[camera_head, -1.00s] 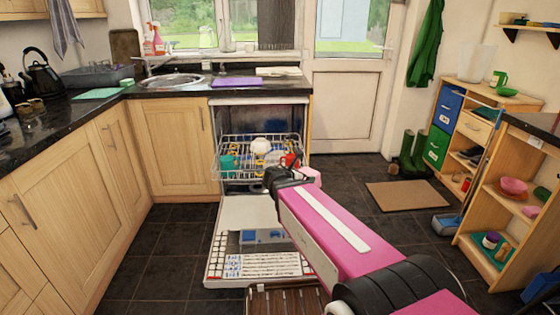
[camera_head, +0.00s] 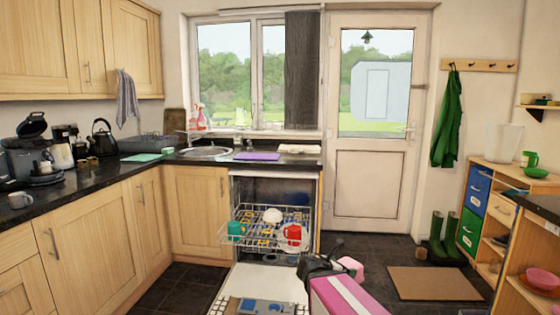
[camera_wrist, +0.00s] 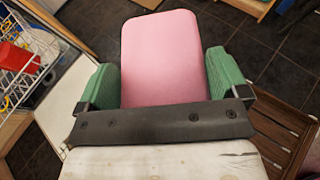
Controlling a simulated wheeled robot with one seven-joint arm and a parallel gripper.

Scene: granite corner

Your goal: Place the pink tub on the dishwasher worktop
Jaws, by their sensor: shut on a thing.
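The pink tub (camera_wrist: 160,45) is between the two green-padded fingers of my gripper (camera_wrist: 162,72) in the wrist view. My gripper is shut on it, and the tub is held up clear of the floor. In the head view, the pink tub (camera_head: 351,266) shows just beyond my dark gripper (camera_head: 335,264), low in the picture, in front of and right of the open dishwasher (camera_head: 268,195). The dishwasher worktop (camera_head: 300,161) is the dark counter above it, behind and higher in the picture than the tub.
A purple board (camera_head: 257,156) and a white item (camera_head: 299,149) lie on the worktop, leaving dark strips bare. The dishwasher's pulled-out rack (camera_head: 240,243) holds a red mug (camera_head: 292,233) and other dishes. Its lowered door (camera_head: 262,284) juts forward. A brown mat (camera_head: 436,284) lies right.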

